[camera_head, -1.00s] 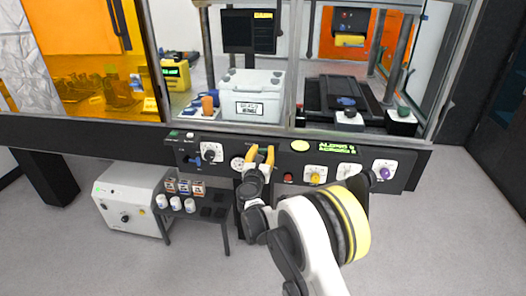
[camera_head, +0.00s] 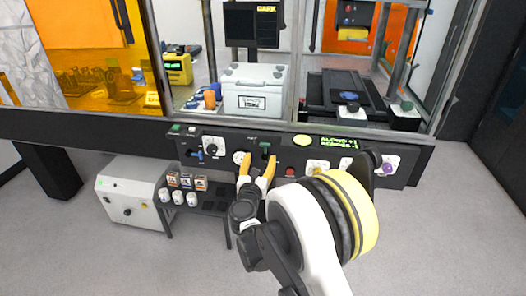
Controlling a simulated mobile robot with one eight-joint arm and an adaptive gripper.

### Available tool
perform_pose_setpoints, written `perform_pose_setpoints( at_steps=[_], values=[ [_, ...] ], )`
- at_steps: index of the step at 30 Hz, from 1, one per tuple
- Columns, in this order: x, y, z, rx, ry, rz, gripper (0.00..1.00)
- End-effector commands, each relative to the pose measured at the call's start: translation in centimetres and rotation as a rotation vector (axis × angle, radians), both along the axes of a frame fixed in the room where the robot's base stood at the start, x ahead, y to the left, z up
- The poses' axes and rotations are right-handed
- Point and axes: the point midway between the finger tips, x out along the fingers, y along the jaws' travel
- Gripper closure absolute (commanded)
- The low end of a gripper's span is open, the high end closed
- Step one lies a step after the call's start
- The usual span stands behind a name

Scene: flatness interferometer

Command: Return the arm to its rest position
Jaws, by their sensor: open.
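My gripper (camera_head: 257,168) is in the middle of the head camera view, in front of the black control panel (camera_head: 228,159). Its two yellow-orange fingers stand apart with nothing between them. My arm runs from the lower right, with a white link and a yellow-and-black joint, and hides part of the panel's right half. I cannot tell whether the fingertips touch the panel.
Behind the panel stands a glazed enclosure with a white box (camera_head: 252,91), a small monitor (camera_head: 253,24) and a black stage (camera_head: 341,92). Below left are a white unit (camera_head: 129,191) and a small dark table (camera_head: 212,205) with jars. Grey floor (camera_head: 430,240) is open at right.

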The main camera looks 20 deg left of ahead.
Motion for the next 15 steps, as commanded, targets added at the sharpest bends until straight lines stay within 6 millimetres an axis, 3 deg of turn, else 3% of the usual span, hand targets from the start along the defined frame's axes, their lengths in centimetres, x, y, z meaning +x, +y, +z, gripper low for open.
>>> perform_pose_setpoints(
  at_steps=[6, 15],
  values=[
    [-2.4, -0.6, 0.0, 0.000, 0.000, 0.000, 0.42],
    [-2.6, -0.7, 0.0, 0.000, 0.000, -0.001, 0.42]
  ],
)
